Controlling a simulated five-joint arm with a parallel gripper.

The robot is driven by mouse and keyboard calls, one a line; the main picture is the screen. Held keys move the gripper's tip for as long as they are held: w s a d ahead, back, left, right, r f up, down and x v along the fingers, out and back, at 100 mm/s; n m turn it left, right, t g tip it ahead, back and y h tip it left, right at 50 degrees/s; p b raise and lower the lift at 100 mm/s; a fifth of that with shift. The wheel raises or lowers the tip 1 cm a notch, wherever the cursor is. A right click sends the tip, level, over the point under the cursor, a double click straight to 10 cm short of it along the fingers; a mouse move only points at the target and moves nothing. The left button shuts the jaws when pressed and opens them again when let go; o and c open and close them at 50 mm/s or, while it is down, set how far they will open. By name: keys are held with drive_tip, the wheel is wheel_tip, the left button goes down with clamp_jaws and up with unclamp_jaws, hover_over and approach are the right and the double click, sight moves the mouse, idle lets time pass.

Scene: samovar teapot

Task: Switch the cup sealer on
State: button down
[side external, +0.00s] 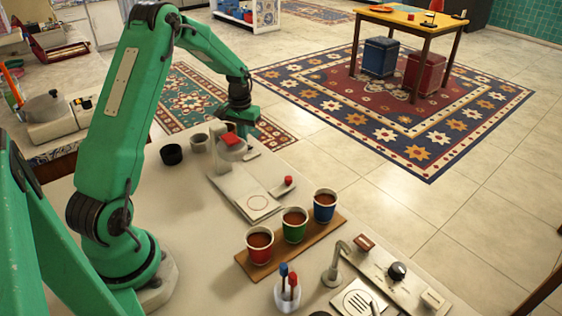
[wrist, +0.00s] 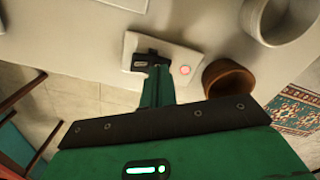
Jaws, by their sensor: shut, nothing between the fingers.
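In the wrist view a small white panel (wrist: 160,54) lies near the table edge, with a black switch piece (wrist: 143,63) and a glowing red round light (wrist: 185,70). My gripper (wrist: 156,72) is shut and empty, its tip over the panel beside the black piece; I cannot tell whether they touch. In the side external view my gripper (side external: 238,122) is low at the table's far edge, by a red-topped part (side external: 232,140) of the pale machine. The machine's flat white plate (side external: 257,203) with a circle extends toward the camera. My gripper partly hides the switch area.
A brown round pot (wrist: 228,80) and a pale bowl (wrist: 282,14) are close by. A black cup (side external: 171,154) stands left. Three filled cups, red (side external: 259,250), green (side external: 294,226) and blue (side external: 325,206), stand on a wooden board (side external: 248,270).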

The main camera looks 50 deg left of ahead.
wheel_tip(320, 180, up, 6)
drive_tip(key=shift+r, duration=0.25)
idle(0.8)
drive_tip(key=s+d+r+m+t, duration=0.1)
drive_tip(key=s+d+r, duration=0.2)
drive_tip(key=d+r, duration=0.4)
drive_tip(key=s+d+r+m+t, duration=0.1)
drive_tip(key=s+d+r+m, duration=0.1)
drive_tip(key=s+d+r, duration=0.35)
drive_tip(key=s+d+r+m+t, duration=0.2)
drive_tip(key=s+d+m+t, duration=0.1)
drive_tip(key=s+d, duration=1)
drive_tip(key=shift+r+t, duration=0.3)
